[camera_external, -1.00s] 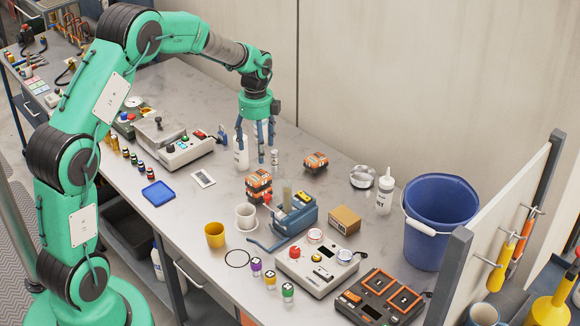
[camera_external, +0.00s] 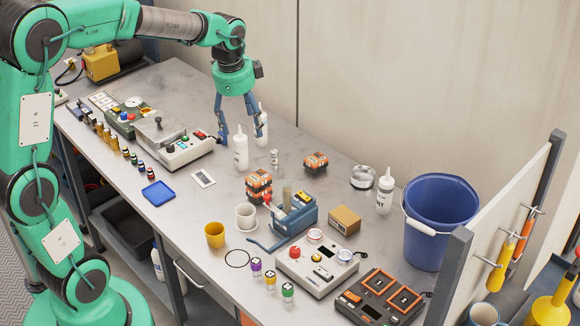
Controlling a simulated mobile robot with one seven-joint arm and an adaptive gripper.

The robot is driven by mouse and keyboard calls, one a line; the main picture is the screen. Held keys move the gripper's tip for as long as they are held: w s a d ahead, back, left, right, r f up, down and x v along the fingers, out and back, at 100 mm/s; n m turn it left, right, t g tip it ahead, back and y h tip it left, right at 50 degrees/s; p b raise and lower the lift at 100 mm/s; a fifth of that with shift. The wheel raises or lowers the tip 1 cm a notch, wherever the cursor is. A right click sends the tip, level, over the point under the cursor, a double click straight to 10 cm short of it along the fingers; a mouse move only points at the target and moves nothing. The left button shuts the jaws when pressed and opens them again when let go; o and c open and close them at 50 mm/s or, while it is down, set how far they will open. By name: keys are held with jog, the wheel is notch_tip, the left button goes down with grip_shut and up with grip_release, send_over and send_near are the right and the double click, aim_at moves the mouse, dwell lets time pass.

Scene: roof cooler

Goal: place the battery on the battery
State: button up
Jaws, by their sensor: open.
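One orange-and-black battery (camera_external: 315,162) lies alone on the bench, right of centre. Two more orange-and-black batteries are stacked left of it, an upper battery (camera_external: 259,177) on a lower battery (camera_external: 257,194). My gripper (camera_external: 240,135) points down with its blue fingers spread apart and nothing held between them. It is up and left of all three batteries, close to two white bottles, one in front (camera_external: 241,149) and one behind (camera_external: 262,124). I cannot tell whether the fingers touch a bottle.
A small silver can (camera_external: 274,157) stands between the front bottle and the single battery. A blue device (camera_external: 292,218), white cup (camera_external: 245,217) and cardboard box (camera_external: 344,219) stand near the stack. A blue bucket (camera_external: 440,205) is at the right. Bench around the single battery is mostly clear.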

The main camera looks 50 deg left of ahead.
jog(key=s+d+r+n+t, duration=0.1)
jog(key=s+d+r+n, duration=0.1)
jog(key=s, duration=0.7)
jog(key=s+d+r+n+t, duration=0.1)
jog(key=s+d+n, duration=0.3)
jog(key=s, duration=0.5)
jog(key=s+d+r+n+t, duration=0.1)
jog(key=s+d+r+n, duration=0.2)
jog(key=s, duration=0.7)
jog(key=shift+d+r+n, duration=0.35)
jog(key=shift+r+n, duration=0.15)
jog(key=shift+n, duration=0.5)
jog(key=shift+s+f, duration=0.1)
jog(key=shift+f+b, duration=1)
jog(key=shift+b, duration=0.1)
jog(key=shift+f, duration=0.1)
notch_tip(320, 180, down, 12)
jog(key=b, duration=1.2)
jog(key=shift+o, duration=0.5)
